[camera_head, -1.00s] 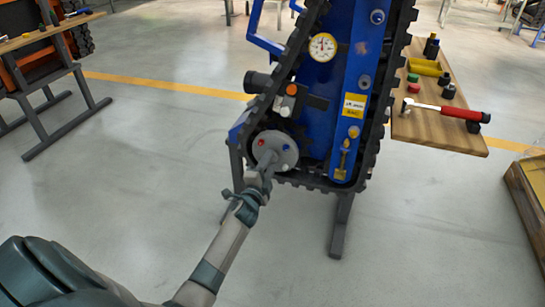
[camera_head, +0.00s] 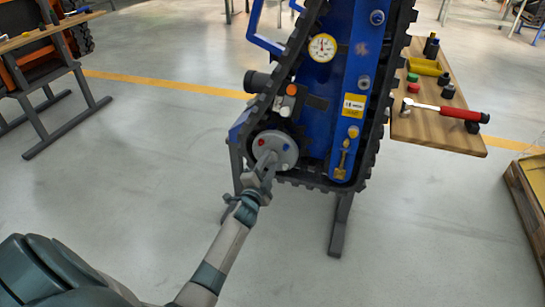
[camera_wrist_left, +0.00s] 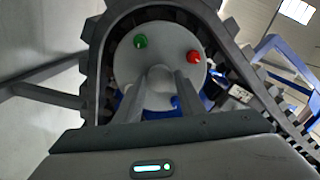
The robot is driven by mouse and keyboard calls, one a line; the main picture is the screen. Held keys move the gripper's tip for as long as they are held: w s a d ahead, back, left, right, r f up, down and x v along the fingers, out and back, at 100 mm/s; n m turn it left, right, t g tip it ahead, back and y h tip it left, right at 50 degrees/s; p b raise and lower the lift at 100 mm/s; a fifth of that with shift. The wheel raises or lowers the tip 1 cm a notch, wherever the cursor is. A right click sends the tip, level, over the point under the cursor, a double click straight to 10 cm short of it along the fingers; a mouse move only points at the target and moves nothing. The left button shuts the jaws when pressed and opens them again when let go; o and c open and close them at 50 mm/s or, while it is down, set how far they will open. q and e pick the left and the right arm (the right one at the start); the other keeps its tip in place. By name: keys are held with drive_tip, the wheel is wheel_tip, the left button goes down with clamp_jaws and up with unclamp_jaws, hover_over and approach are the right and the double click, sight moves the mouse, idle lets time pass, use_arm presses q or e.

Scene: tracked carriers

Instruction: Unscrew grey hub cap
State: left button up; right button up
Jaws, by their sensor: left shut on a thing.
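The grey hub cap (camera_head: 282,157) is a round disc with small coloured pins, low on the blue tracked carrier (camera_head: 342,100), inside the black track loop. In the left wrist view the hub cap (camera_wrist_left: 125,62) shows a green pin, a red pin and a blue pin around a raised grey centre knob. My left gripper (camera_head: 266,166) is in front of the hub cap. In the left wrist view its two fingers (camera_wrist_left: 159,92) are on either side of the knob, shut on it. The fingers hide part of the disc. My right gripper is not in view.
A dark stand leg (camera_head: 341,225) is below the carrier. Another carrier stand (camera_head: 45,115) is at the far left. The front floor is clear.

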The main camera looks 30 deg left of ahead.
use_arm(q)
drive_tip(key=shift+s+d, duration=0.1)
drive_tip(key=shift+s, duration=0.15)
drive_tip(key=shift+s, duration=0.4)
drive_tip(key=shift+s+d+p, duration=0.15)
drive_tip(key=shift+s+p, duration=0.15)
drive_tip(key=shift+p, duration=0.1)
drive_tip(key=shift+s+d, duration=0.1)
drive_tip(key=shift+s, duration=0.25)
drive_tip(key=shift+s, duration=0.1)
drive_tip(key=p+v, duration=0.1)
drive_tip(key=v, duration=0.2)
drive_tip(key=shift+s+p, duration=0.15)
drive_tip(key=shift+p, duration=0.2)
